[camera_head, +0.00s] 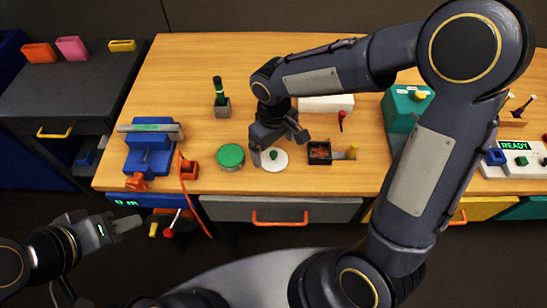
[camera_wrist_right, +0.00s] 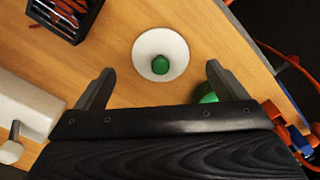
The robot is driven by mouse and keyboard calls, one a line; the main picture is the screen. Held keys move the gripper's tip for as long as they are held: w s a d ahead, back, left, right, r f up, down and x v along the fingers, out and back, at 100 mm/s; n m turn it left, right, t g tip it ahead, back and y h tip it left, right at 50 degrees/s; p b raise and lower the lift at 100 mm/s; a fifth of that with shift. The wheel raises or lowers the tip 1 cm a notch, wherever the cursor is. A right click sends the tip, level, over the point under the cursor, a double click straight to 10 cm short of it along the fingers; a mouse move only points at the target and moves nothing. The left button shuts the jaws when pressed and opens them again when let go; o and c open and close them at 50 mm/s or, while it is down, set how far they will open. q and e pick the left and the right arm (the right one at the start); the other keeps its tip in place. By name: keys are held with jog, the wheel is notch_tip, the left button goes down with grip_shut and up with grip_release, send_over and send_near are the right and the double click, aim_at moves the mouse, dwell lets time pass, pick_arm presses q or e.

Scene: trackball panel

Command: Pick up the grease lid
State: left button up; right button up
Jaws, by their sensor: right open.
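A white round lid with a green knob (camera_head: 273,155), which I take for the grease lid, lies on the wooden table near its front edge. It also shows in the right wrist view (camera_wrist_right: 146,45), just beyond the gap between the fingers. A round tin with a green top (camera_head: 231,156) stands to its left. My right gripper (camera_head: 279,147) is open, empty and above the lid, partly covering it in the head view. My left gripper (camera_head: 122,224) is off the table at the lower left; its jaw gap is unclear.
A black box (camera_head: 319,153) with dark contents stands right of the lid. A blue vise (camera_head: 149,154) and an orange cable (camera_head: 187,192) are at the left. A white block (camera_head: 326,103) lies behind, and a teal box (camera_head: 399,108) stands further right.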

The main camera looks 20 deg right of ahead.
aim_at(274, 153)
notch_tip(274, 153, down, 3)
jog(key=shift+f, duration=0.2)
jog(key=c, duration=1)
